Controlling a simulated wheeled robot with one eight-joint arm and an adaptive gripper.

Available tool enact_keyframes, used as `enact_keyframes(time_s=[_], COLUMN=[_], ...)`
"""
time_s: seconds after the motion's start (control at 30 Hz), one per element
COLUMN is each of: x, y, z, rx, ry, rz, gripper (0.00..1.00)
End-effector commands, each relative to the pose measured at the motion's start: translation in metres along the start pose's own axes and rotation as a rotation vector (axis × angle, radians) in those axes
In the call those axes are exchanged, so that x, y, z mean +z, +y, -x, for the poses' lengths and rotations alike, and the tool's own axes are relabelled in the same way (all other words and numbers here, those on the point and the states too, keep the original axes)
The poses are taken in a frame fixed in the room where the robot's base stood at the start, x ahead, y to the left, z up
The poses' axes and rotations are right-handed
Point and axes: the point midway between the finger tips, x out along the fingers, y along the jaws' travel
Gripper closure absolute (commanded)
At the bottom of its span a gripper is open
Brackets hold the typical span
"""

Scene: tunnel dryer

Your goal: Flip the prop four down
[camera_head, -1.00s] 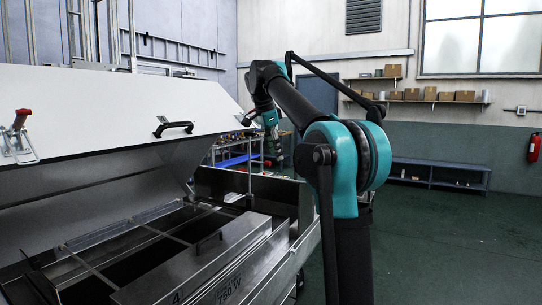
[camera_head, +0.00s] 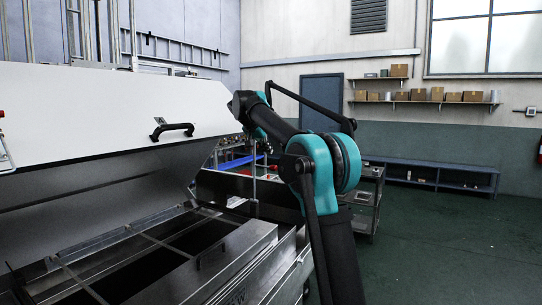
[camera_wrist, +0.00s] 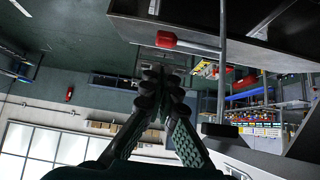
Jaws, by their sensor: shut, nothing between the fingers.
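In the wrist view, which is upside down, my gripper (camera_wrist: 155,78) has its two dark, ribbed fingers together with nothing between them. Just beyond the fingertips in the picture is a red grip (camera_wrist: 166,40) on a thin metal bar. The bar runs right to a grey upright rod (camera_wrist: 222,70). I cannot tell whether the gripper touches the grip; a gap shows between them. A thin upright rod (camera_head: 254,172) also shows beside the dryer's far end in the head view. No number is readable on a prop. My gripper is mostly hidden by my arm in the head view.
The dryer's white lid (camera_head: 110,110) is raised, with a black handle (camera_head: 172,130). Its open metal frame (camera_head: 150,232) lies below. A rack (camera_head: 365,205) stands behind my arm. Open floor (camera_head: 440,240) lies to the right.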

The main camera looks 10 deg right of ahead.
Motion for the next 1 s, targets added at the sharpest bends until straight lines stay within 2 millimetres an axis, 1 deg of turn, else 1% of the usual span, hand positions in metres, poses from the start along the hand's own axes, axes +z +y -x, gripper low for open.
enact_keyframes(time_s=[0.3,0.4,0.5,0.7,1.0], x=[-0.001,0.0,0.0,0.0,0.0], y=[0.001,0.001,0.001,0.0,0.0], z=[-0.055,-0.07,-0.08,-0.088,-0.088], rx=[0.001,0.001,0.001,0.0,0.0], ry=[0.0,0.0,-0.001,-0.001,0.0], rz=[-0.002,-0.003,-0.002,-0.001,-0.001], gripper=[1.0,1.0,1.0,1.0,1.0])
